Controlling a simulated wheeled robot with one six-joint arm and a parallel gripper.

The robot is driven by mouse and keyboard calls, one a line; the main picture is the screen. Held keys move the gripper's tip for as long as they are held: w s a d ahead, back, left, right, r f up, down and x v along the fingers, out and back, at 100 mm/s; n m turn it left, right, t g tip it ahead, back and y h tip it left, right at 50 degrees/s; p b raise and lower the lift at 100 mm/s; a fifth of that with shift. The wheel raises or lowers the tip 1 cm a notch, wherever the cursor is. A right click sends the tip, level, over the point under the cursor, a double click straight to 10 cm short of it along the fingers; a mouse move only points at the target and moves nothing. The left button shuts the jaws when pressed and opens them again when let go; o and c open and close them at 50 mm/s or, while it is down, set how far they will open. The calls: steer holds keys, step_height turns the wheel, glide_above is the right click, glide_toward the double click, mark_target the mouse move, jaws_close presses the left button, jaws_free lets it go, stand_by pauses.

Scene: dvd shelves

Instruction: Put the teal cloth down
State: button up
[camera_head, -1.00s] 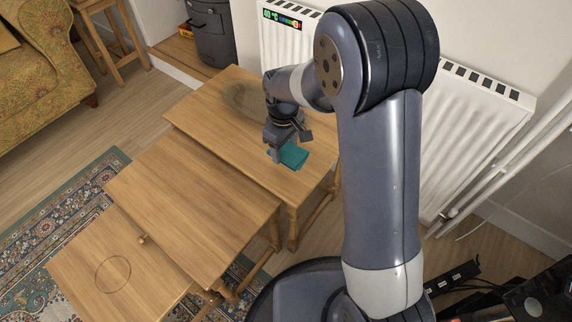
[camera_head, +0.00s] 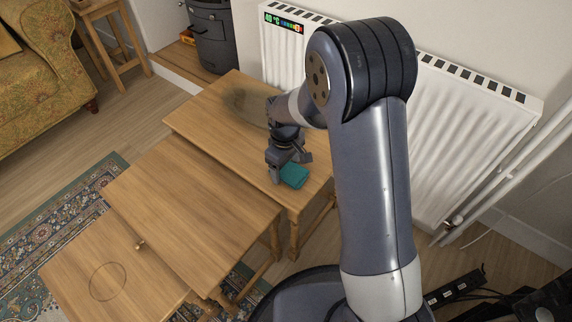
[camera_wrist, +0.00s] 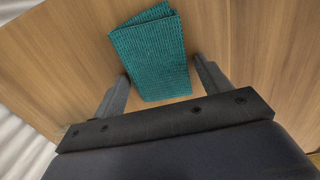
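The teal cloth (camera_head: 293,177) is a folded, ribbed rectangle at the right front part of the highest wooden table (camera_head: 215,137). My gripper (camera_head: 291,169) points down over that table with the cloth between its fingers. In the wrist view, the cloth (camera_wrist: 152,52) sits between my two fingers, close against both, and reaches out past their tips. The fingers are set wide and appear shut on it. The cloth is at or just above the tabletop; I cannot tell whether it touches. Part of it is hidden behind my gripper in the head view.
Two lower wooden tables (camera_head: 185,190) step down at the left front. A white radiator (camera_head: 470,135) stands behind my arm. A dark grey stove (camera_head: 214,38) is at the back and a patterned sofa (camera_head: 40,75) at the far left. The highest table's left part is bare.

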mark_target(286, 167)
steer(key=shift+o, duration=0.7)
steer(key=shift+r, duration=0.1)
step_height(286, 167, up, 12)
steer(key=p, duration=0.4)
steer(key=shift+a, duration=0.15)
steer(key=f+b, duration=0.2)
steer(key=f, duration=0.4)
steer(key=f+b, duration=0.2)
steer(key=f, duration=0.4)
steer(key=shift+d+f, duration=0.2)
steer(key=shift+f, duration=0.1)
steer(key=shift+r+p, duration=0.85)
steer(key=shift+r, duration=1.55)
